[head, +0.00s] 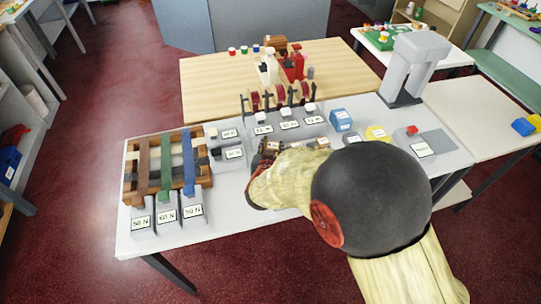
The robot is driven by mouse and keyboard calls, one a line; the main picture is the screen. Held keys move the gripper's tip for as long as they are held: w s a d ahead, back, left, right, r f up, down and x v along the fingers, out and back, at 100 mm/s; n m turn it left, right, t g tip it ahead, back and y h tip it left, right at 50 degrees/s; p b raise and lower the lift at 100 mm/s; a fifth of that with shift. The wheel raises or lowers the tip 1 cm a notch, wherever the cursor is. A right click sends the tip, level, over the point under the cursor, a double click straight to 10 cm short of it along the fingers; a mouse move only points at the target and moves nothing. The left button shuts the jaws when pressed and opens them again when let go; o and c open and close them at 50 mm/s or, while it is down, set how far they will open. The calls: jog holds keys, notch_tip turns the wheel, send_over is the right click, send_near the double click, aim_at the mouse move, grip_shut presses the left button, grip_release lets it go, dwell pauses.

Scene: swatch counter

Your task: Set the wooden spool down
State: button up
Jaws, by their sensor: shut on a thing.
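My gripper (264,158) is low over the middle of the white counter (235,207), its fingers largely hidden by my own wrist and arm. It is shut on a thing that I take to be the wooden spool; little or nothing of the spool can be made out. I cannot tell whether the held thing touches the counter.
Left of my gripper stands a wooden rack (128,178) with brown, green and blue strips over labelled grey weights (167,217). Labelled grey blocks (289,125), a blue box (341,120) and a yellow disc (377,133) stand behind. A grey machine (412,62) is back right.

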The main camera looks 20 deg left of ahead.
jog(key=shift+w+a+f, duration=0.2)
jog(key=shift+a+f, duration=0.05)
jog(key=shift+f, duration=0.1)
jog(key=shift+w+a+f+b, duration=0.1)
jog(key=shift+f+b, duration=0.55)
jog(key=shift+f, duration=0.25)
jog(key=shift+w+a+f+b, duration=0.1)
jog(key=shift+f+b, duration=0.5)
jog(key=shift+f, duration=0.25)
jog(key=shift+f, duration=0.15)
jog(key=o, duration=1.1)
jog(key=shift+o, duration=0.2)
